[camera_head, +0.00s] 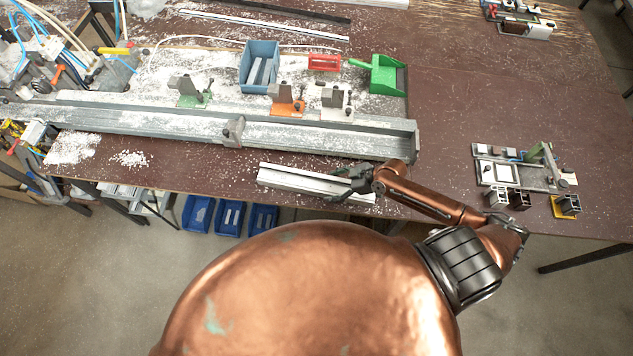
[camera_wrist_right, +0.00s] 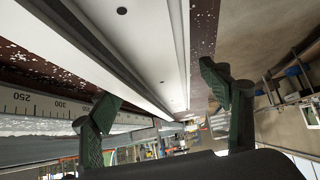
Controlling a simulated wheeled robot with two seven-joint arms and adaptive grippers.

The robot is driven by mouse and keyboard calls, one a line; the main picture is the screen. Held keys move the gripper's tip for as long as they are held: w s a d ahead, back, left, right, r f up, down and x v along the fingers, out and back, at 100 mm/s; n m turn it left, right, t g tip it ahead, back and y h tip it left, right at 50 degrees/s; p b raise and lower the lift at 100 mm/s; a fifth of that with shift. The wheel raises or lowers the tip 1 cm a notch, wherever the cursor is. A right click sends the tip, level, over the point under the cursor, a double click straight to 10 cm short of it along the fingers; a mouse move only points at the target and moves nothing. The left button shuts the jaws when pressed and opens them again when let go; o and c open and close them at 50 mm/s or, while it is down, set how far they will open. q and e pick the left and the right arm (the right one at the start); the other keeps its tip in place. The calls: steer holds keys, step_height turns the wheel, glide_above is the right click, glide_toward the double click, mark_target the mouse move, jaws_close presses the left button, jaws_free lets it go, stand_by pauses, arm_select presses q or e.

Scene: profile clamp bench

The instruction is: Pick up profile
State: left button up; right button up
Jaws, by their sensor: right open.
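The profile (camera_head: 300,180) is a long white-silver bar lying along the front edge of the brown table, in front of the long grey clamp rail. My right gripper (camera_head: 352,183) is at its right part, fingers open. In the right wrist view the profile (camera_wrist_right: 150,50) runs between the two spread dark green fingers of the right gripper (camera_wrist_right: 165,100), with a gap visible on each side. Whether a finger touches it I cannot tell. My left gripper is not in view.
The grey clamp rail (camera_head: 180,124) with a scale lies just behind the profile. A blue bin (camera_head: 258,66), a red holder (camera_head: 324,62) and a green dustpan (camera_head: 386,76) stand farther back. A fixture (camera_head: 515,172) stands at right.

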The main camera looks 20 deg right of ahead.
steer(key=shift+w+a+f, duration=0.15)
steer(key=shift+w+f, duration=0.05)
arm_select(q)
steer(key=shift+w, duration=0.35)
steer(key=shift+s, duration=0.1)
arm_select(e)
steer(key=shift+c, duration=0.4)
steer(key=c, duration=0.5)
steer(key=shift+r, duration=0.1)
steer(key=c, duration=1.2)
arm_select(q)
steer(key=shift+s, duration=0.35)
